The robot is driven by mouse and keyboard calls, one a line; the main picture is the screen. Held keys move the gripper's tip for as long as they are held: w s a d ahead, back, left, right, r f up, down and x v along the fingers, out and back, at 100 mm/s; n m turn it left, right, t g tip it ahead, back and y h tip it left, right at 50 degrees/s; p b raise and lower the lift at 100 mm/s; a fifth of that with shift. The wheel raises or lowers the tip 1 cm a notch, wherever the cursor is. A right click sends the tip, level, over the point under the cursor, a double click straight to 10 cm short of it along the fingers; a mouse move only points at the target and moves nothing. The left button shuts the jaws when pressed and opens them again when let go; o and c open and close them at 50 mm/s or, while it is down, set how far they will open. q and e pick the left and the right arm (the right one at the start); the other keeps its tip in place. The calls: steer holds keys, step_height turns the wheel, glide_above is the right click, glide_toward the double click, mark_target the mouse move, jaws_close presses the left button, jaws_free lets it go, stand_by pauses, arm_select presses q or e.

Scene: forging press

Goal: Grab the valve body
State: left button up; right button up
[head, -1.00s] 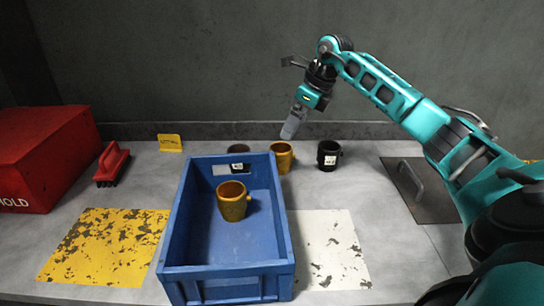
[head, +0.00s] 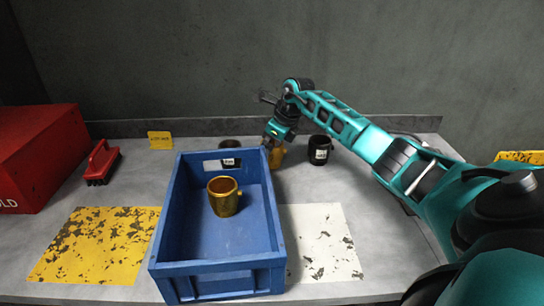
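Cup-shaped bodies with a side stub, which I take to be valve bodies, stand on the bench. One gold body (head: 224,196) stands upright inside the blue crate (head: 218,270). A second gold body (head: 277,158) stands behind the crate's right back corner, partly covered by my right gripper (head: 270,141). A black body (head: 320,151) with a white label stands to its right. My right gripper points down at the second gold body's top; its fingers are too small and dark to tell whether they are open or touch it. My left gripper is out of view.
A dark round thing (head: 229,143) is mostly hidden behind the crate's back wall. A red box (head: 38,155), red brush (head: 101,163) and yellow sign (head: 160,140) stand left. The yellow patch (head: 95,245) and white patch (head: 322,243) are bare.

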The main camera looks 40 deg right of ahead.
steer(key=shift+c, duration=0.2)
steer(key=shift+r, duration=0.1)
steer(key=c, duration=1.3)
